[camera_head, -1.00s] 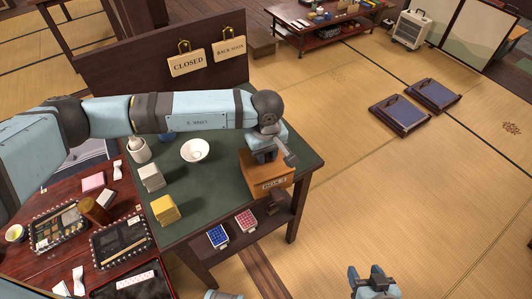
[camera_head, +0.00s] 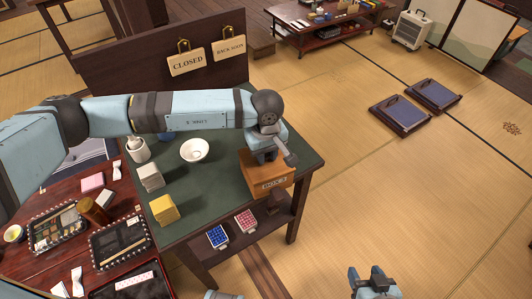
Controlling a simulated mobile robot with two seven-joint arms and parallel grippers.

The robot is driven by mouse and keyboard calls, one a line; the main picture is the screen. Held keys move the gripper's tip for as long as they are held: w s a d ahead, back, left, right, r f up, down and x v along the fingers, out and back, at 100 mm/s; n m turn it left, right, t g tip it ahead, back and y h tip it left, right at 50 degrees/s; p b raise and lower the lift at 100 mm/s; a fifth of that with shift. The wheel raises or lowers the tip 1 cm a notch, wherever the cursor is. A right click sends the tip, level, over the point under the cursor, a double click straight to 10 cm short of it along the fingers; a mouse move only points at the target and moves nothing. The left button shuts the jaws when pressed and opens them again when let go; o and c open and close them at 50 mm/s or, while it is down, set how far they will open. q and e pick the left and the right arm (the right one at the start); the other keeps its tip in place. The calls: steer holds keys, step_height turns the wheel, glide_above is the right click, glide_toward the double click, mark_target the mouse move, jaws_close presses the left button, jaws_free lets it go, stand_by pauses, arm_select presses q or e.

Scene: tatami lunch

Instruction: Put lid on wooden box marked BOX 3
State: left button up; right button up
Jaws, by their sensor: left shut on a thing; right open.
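The wooden box marked BOX 3 (camera_head: 268,184) stands at the near right corner of the green-topped table (camera_head: 212,190). Its label faces the near side. My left gripper (camera_head: 266,158) reaches over from the left and points down at the top of the box. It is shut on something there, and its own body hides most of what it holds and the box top. I cannot tell the lid apart from the box. My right gripper (camera_head: 373,276) is open and empty, low over the tatami at the bottom.
A white bowl (camera_head: 194,150), a grey-white stack (camera_head: 150,176) and a yellow stack (camera_head: 163,210) stand on the green table. Blue (camera_head: 217,237) and red (camera_head: 246,221) patterned items lie on its lower shelf. The red table (camera_head: 65,248) with trays is at left.

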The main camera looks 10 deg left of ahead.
arm_select(q)
steer(key=shift+f+b, duration=0.15)
steer(key=shift+b, duration=0.3)
stand_by(0.7)
stand_by(0.4)
steer(key=o, duration=1.4)
steer(key=shift+r+p, duration=0.5)
steer(key=shift+r, duration=1.05)
steer(key=shift+r+p, duration=0.4)
steer(key=shift+r, duration=1.1)
